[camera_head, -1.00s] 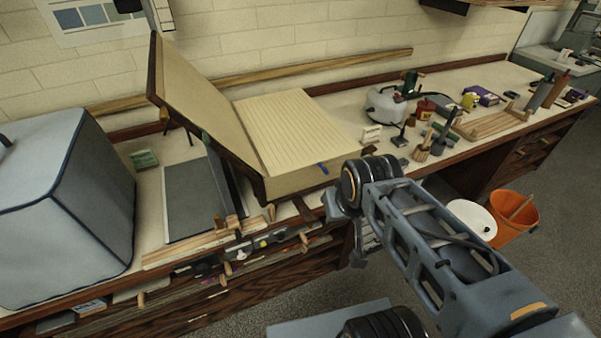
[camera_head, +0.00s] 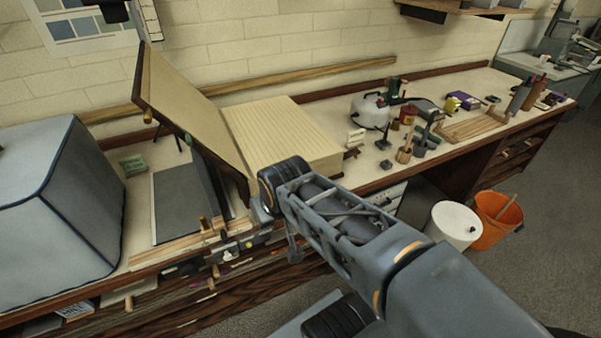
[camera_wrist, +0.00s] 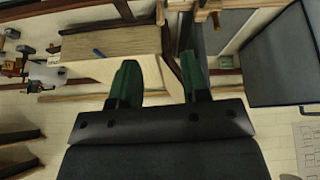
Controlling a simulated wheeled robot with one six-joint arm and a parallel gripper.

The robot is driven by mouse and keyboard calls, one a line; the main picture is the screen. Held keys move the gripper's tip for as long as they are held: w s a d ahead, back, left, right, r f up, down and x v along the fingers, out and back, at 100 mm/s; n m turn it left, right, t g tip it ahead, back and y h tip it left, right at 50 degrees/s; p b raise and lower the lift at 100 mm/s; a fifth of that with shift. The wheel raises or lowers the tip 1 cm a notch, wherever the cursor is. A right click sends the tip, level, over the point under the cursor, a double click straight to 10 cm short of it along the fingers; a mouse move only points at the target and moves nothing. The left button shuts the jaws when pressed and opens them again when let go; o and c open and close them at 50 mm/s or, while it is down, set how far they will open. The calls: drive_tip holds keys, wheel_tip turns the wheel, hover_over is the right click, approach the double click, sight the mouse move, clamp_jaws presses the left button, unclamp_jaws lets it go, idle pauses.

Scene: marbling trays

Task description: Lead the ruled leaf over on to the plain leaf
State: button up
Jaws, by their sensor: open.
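A large thick book lies open on the counter. Its ruled leaf (camera_head: 270,130) lies flat on top of the page block at the right. The plain leaf (camera_head: 190,110) faces it on the raised left board, which leans steeply up to the left. My gripper (camera_wrist: 160,82) shows two green fingers in the wrist view, spread apart with nothing between them. The book's page edges (camera_wrist: 110,42), with a small blue tab (camera_wrist: 98,53), are beyond the left finger. In the head view my arm covers the book's near corner, and my fingertips cannot be made out.
A grey covered box (camera_head: 55,200) stands at the left, with a dark grey sheet (camera_head: 178,200) beside it. A white kettle-like pot (camera_head: 370,112) and small tools crowd the counter to the right. An orange bucket (camera_head: 497,215) and a white bin (camera_head: 453,226) stand on the floor.

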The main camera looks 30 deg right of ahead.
drive_tip(key=w+d+f+t+h+b, duration=0.25)
drive_tip(key=w+d+f, duration=0.2)
drive_tip(key=d, duration=0.25)
drive_tip(key=w+d+f+t+h+b, duration=0.1)
drive_tip(key=w+d+f+t+b, duration=0.15)
drive_tip(key=w+d, duration=0.4)
drive_tip(key=s+d+f+n+t+y+b, duration=0.1)
drive_tip(key=d+f+t+b, duration=0.4)
drive_tip(key=d+f+t, duration=0.2)
drive_tip(key=shift+d+f+t, duration=0.3)
drive_tip(key=shift+d+f, duration=0.95)
drive_tip(key=shift+f, duration=0.35)
drive_tip(key=shift+y, duration=0.45)
drive_tip(key=shift+w+d+p, duration=0.3)
drive_tip(key=shift+w, duration=1.9)
drive_tip(key=shift+w+d+p, duration=0.25)
drive_tip(key=shift+w+p, duration=0.1)
drive_tip(key=shift+w, duration=1.9)
drive_tip(key=shift+w+d+p, duration=0.3)
drive_tip(key=shift+w, duration=1.9)
clamp_jaws()
